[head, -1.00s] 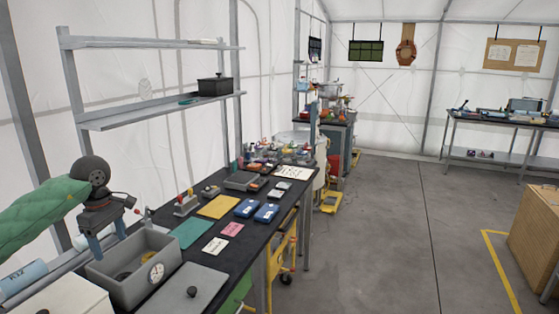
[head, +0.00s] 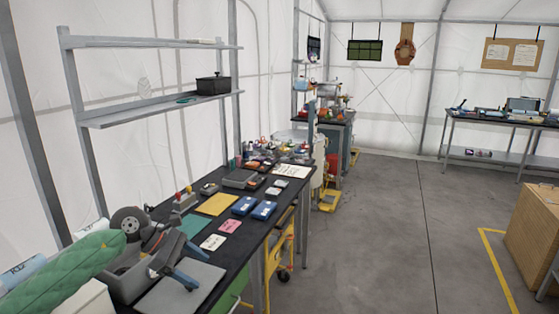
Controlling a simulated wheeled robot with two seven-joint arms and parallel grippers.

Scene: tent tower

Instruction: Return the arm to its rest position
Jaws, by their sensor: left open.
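My left arm, in a green padded sleeve, comes in from the left in the head view. Its gripper (head: 182,262) points to the right, with its fingers apart and nothing visible between them. It is low over the grey bin (head: 122,287) and the near edge of the flat grey lid (head: 205,280); I cannot tell whether it touches either. The arm and gripper hide much of the bin and its inside. My right gripper is not in view.
The black bench (head: 235,240) carries a teal mat (head: 193,224), a yellow mat (head: 217,204), cards and blue boxes (head: 263,210). A shelf rack (head: 150,108) stands behind it. The grey floor (head: 380,240) to the right is open, with a wooden crate (head: 535,230) at the far right.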

